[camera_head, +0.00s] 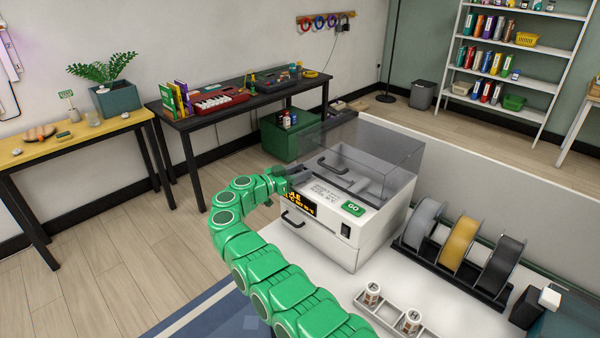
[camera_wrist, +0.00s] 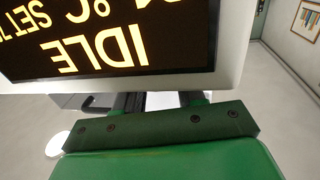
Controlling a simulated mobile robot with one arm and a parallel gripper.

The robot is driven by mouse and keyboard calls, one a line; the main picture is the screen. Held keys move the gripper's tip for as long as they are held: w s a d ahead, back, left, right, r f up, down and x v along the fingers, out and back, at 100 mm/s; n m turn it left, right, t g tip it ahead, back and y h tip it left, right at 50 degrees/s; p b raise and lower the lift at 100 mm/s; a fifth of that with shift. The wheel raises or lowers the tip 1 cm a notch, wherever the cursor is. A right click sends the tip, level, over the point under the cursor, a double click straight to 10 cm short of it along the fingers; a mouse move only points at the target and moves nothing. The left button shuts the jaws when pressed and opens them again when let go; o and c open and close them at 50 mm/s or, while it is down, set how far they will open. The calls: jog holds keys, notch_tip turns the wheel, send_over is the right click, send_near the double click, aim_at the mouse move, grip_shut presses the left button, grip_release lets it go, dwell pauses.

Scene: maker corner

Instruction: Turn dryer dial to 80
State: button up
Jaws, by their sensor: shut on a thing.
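The white filament dryer (camera_head: 325,236) stands on the white bench, with a clear smoky lid. Its dark display (camera_head: 303,204) shows amber text. In the wrist view the display (camera_wrist: 120,40) appears upside down, reading IDLE, with a °C SET line cut off by the frame edge. My green gripper (camera_head: 283,180) is at the left end of the dryer's front panel, beside the display. It is shut on the dial, which my gripper hides in the head view. In the wrist view my gripper's dark fingers (camera_wrist: 160,101) reach under the display's edge; the dial is not clearly visible.
A green GO button (camera_head: 353,209) and a black switch (camera_head: 346,230) are right of the display. A rack of spools (camera_head: 460,242) stands right of the dryer. A tray with two small jars (camera_head: 391,315) lies in front, close to my arm.

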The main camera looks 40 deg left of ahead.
jog(key=shift+s+a+f, duration=0.1)
jog(key=shift+s+f, duration=0.05)
jog(key=shift+f, duration=0.05)
jog(key=o, duration=0.9)
jog(key=shift+c, duration=0.2)
jog(key=shift+o, duration=0.4)
jog(key=s+a, duration=0.1)
jog(key=s, duration=0.6)
jog(key=shift+s+a, duration=0.15)
jog(key=shift+s, duration=0.05)
